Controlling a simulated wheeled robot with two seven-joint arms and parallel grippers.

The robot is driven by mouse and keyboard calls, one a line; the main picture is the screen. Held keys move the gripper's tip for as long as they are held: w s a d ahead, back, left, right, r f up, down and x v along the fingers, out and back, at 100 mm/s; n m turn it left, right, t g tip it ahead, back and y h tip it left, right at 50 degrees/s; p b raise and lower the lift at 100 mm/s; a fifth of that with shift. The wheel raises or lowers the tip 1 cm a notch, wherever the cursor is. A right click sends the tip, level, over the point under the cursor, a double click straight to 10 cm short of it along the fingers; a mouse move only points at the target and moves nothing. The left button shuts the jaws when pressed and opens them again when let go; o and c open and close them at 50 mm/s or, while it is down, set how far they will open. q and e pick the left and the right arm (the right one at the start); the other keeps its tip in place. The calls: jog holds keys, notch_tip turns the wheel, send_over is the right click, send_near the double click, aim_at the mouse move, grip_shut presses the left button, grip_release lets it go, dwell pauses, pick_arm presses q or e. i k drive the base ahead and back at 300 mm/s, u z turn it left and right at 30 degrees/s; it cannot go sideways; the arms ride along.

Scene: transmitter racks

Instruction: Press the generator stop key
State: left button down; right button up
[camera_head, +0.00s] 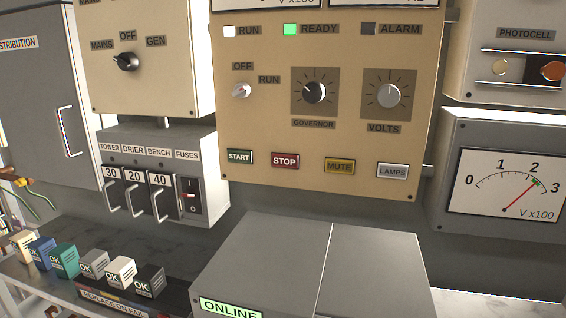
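The generator panel (255,125) is a tan board in the middle of the head view. Its red STOP key (285,160) sits in the lower row, between the green START key (239,157) and the yellow MUTE key (339,166). A pale LAMPS key (392,171) is at the row's right end. The READY lamp (290,29) is lit green; the RUN lamp (229,31) looks white and the ALARM lamp (368,29) dark. The OFF/RUN switch (240,91) is above the keys. Neither gripper shows in the head view.
A grey box (270,252) with an ONLINE label stands below the panel. A fuse box (155,148) with protruding handles is at left, above a shelf (70,240) holding several coloured blocks. A meter (511,185) is at right. The space before the keys looks clear.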

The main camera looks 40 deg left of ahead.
aim_at(278, 160)
jog(key=u, duration=1)
jog(key=k, duration=0.2)
jog(key=z, duration=0.25)
